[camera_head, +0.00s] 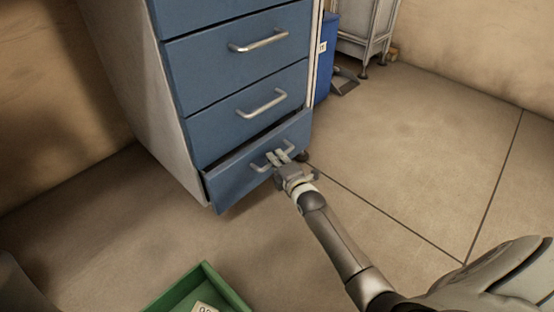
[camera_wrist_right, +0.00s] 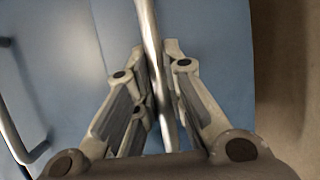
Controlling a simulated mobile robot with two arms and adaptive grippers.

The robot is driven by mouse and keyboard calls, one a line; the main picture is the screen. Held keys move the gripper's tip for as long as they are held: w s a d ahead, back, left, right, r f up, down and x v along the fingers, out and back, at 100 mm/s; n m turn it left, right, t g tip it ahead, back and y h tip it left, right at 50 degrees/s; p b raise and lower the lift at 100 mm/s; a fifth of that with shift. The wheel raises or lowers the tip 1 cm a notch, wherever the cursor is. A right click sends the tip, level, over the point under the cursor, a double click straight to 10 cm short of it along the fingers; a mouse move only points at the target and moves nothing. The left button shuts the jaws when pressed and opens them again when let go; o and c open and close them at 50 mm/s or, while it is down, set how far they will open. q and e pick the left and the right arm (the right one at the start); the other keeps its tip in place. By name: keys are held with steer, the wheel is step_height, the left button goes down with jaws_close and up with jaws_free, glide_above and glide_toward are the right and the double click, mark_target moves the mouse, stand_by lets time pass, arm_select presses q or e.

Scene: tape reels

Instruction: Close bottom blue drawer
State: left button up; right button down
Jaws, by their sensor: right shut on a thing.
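The bottom blue drawer (camera_head: 236,176) of the cabinet stands slightly open, with a dark gap along its top edge. My right gripper (camera_head: 278,158) is at its metal handle (camera_head: 259,168). In the right wrist view, the fingers of my right gripper (camera_wrist_right: 156,75) are shut around the handle bar (camera_wrist_right: 153,45), with the blue drawer front (camera_wrist_right: 215,55) behind it. The two drawers above it, the middle one (camera_head: 222,118) and the upper one (camera_head: 215,68), look closed. My left gripper is not in view.
A green crate (camera_head: 213,277) with a labelled item inside stands on the floor at the bottom. A blue bin (camera_head: 325,62) and a metal rack (camera_head: 377,30) stand behind the cabinet's right side. The floor to the right is clear.

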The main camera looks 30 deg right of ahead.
steer(key=w, duration=0.2)
steer(key=w+a, duration=0.1)
steer(key=w, duration=0.1)
steer(key=shift+a+r+b, duration=0.1)
steer(key=shift+a+b, duration=0.05)
steer(key=shift+b, duration=0.15)
steer(key=c, duration=1.5)
jaws_free()
steer(key=shift+w+a, duration=0.1)
steer(key=shift+a, duration=0.05)
steer(key=shift+s+a+r, duration=0.1)
steer(key=shift+s+r, duration=0.1)
steer(key=shift+s, duration=1.05)
steer(key=shift+s+a+r, duration=0.1)
steer(key=shift+s+r, duration=0.05)
steer(key=shift+s, duration=1.1)
steer(key=shift+s+r, duration=0.2)
steer(key=shift+s, duration=1.05)
steer(key=shift+r, duration=0.1)
